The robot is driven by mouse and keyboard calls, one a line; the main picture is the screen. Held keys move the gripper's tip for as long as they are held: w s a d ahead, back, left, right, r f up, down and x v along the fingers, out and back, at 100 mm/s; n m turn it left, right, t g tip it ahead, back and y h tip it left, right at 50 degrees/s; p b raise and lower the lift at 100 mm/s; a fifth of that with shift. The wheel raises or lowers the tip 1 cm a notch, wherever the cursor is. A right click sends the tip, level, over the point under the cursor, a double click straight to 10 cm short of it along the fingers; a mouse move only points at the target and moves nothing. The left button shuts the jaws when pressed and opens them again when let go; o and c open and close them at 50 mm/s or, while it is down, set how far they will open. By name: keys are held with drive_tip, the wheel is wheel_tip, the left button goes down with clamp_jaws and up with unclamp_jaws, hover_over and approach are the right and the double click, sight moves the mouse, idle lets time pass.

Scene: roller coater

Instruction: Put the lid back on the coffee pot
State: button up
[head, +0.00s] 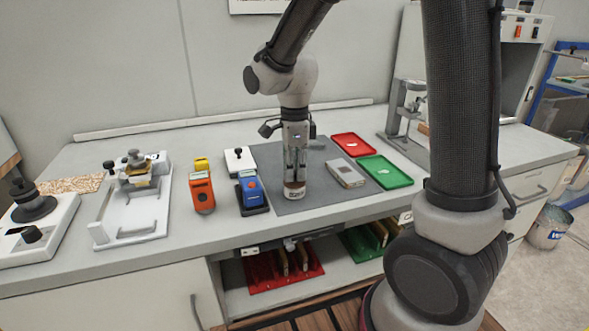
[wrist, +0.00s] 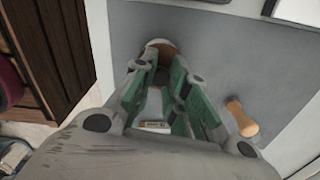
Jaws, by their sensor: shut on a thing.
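A small round pot (head: 294,193) with a pale lettered label and a reddish-brown upper part stands near the front edge of the grey mat. My gripper (head: 294,178) points straight down over it. In the wrist view my gripper (wrist: 164,62) has its fingertips closed around a brown round piece (wrist: 163,52), which looks like the lid. A pale rim shows at its far side. The fingers hide much of it, and I cannot tell whether it is seated or just above the pot.
The grey mat (head: 272,157) also holds a pale flat block (head: 346,173). Red (head: 352,145) and green (head: 386,172) trays lie to the right. Orange (head: 201,192) and blue (head: 251,191) devices stand left. A wooden peg-like piece (wrist: 242,118) shows in the wrist view.

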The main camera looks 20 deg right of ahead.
idle(0.4)
drive_tip(key=o, duration=0.7)
drive_tip(key=shift+o, duration=0.3)
drive_tip(key=o, duration=0.4)
drive_tip(key=shift+o, duration=0.2)
drive_tip(key=shift+r, duration=3.5)
clamp_jaws()
